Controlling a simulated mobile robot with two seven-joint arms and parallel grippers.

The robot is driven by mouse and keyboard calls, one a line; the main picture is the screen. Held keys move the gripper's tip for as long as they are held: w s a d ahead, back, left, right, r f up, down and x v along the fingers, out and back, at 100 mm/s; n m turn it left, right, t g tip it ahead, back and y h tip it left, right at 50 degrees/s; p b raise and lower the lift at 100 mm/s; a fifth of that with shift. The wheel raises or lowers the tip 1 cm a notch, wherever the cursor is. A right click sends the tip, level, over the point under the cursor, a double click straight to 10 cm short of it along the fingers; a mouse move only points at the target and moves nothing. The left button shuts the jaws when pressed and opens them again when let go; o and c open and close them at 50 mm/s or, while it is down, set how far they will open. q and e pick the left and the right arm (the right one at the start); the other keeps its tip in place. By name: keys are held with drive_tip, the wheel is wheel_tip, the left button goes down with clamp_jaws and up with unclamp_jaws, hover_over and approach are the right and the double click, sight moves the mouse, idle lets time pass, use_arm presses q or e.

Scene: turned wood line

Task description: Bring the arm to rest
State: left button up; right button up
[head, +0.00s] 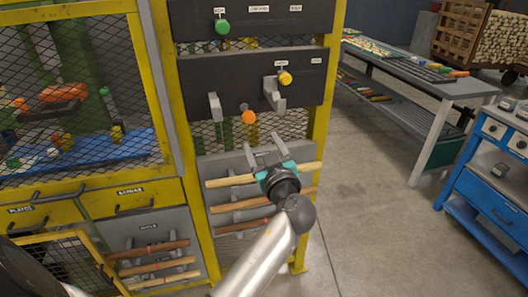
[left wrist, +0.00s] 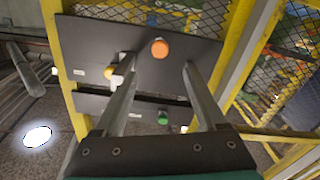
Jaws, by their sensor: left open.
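My left gripper (head: 265,146) is in front of the yellow-framed rack in the head view, at the end of my pale arm. Its two grey fingers are spread apart with nothing between them. In the left wrist view the open fingers (left wrist: 158,78) point toward a dark panel (left wrist: 90,45) with an orange knob (left wrist: 159,47). The orange knob (head: 248,117) also shows just above the gripper in the head view. I cannot tell the exact gap between fingers and panel. My right gripper is not in view.
Wooden rods (head: 232,181) lie on holders behind the gripper. Dark panels carry a green knob (head: 222,27), a yellow knob (head: 285,78) and two grey hooks. A mesh cabinet (head: 100,185) stands left. A grey bench (head: 430,80) and blue cart (head: 480,200) stand right, with clear floor between.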

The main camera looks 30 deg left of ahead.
use_arm(q)
drive_tip(key=shift+s+d, duration=0.15)
drive_tip(key=shift+d, duration=0.05)
drive_tip(key=shift+a, duration=0.1)
idle(0.4)
drive_tip(key=d+f+m+g+h, duration=0.1)
drive_tip(key=d+f+m+h, duration=0.15)
drive_tip(key=f, duration=0.75)
drive_tip(key=d+f+m+h, duration=0.2)
drive_tip(key=f+m+h, duration=0.15)
drive_tip(key=f, duration=0.65)
drive_tip(key=s+d+f+m+g+h+b, duration=0.1)
drive_tip(key=s+d+f+m+g+h, duration=0.1)
drive_tip(key=s+f, duration=0.5)
drive_tip(key=s+d+f+m+g+h+b, duration=0.1)
drive_tip(key=s+f+m, duration=0.15)
drive_tip(key=f, duration=0.75)
drive_tip(key=s+d+f+m+g+h, duration=0.2)
drive_tip(key=s+d+f+m+g, duration=0.15)
drive_tip(key=s+f, duration=0.95)
drive_tip(key=s+f+g+h, duration=0.1)
drive_tip(key=s+f, duration=0.3)
drive_tip(key=s, duration=0.7)
drive_tip(key=s+f+g+h+b, duration=0.1)
drive_tip(key=s+f, duration=0.3)
drive_tip(key=s, duration=0.8)
drive_tip(key=shift+s+d+f+m+g, duration=0.2)
drive_tip(key=shift+d+m+g, duration=0.2)
drive_tip(key=shift+g, duration=0.45)
